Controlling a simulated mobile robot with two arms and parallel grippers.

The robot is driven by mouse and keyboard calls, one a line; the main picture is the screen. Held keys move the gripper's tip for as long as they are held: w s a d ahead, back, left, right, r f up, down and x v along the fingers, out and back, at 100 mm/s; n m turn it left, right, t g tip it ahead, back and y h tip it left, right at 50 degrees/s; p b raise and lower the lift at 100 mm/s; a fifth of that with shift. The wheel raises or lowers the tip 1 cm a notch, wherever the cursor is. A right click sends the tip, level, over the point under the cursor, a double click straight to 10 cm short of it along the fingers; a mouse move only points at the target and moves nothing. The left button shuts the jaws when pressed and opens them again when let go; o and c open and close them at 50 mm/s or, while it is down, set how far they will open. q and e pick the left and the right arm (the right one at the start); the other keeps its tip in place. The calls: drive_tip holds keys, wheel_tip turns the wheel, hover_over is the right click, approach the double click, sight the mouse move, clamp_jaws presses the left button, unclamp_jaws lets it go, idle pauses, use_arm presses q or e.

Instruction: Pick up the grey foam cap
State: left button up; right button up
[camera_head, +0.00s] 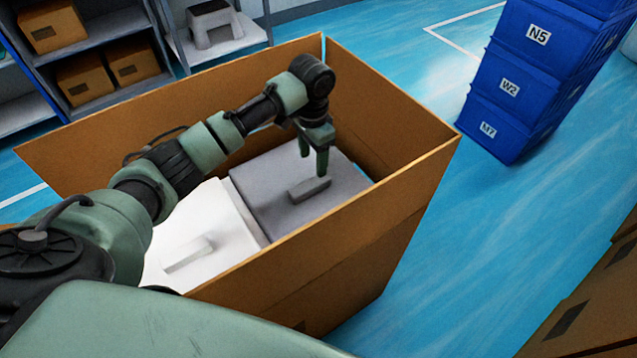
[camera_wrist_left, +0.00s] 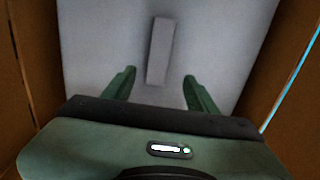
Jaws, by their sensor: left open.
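The grey foam cap (camera_head: 288,218) lies inside a large open cardboard box, in its right part, with a raised grey bar handle (camera_head: 310,189) on top. In the left wrist view the cap (camera_wrist_left: 215,45) fills the middle and its handle (camera_wrist_left: 160,50) stands upright in the picture. My left gripper (camera_head: 314,171) reaches into the box and is open just above the cap. In the left wrist view the empty fingers (camera_wrist_left: 157,85) sit on either side of the handle's near end, apart from it. My right gripper is in neither view.
A white foam cap (camera_head: 215,225) with a similar handle lies beside the grey one. The cardboard box walls (camera_head: 400,195) surround both closely. Blue crates (camera_head: 510,85) are stacked at the upper right. A shelf with small cardboard boxes (camera_head: 107,70) stands at the upper left.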

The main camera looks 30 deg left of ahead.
sight(309, 184)
use_arm(q)
drive_tip(key=shift+f, duration=0.9)
drive_tip(key=f, duration=0.1)
drive_tip(key=s+f, duration=0.1)
drive_tip(key=shift+s+a+f, duration=0.2)
drive_tip(key=shift+s+f, duration=0.1)
drive_tip(key=shift+f, duration=0.1)
wheel_tip(309, 184, down, 2)
drive_tip(key=shift+f, duration=0.35)
clamp_jaws()
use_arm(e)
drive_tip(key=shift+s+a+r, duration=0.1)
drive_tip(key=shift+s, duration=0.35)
use_arm(q)
drive_tip(key=shift+w, duration=0.1)
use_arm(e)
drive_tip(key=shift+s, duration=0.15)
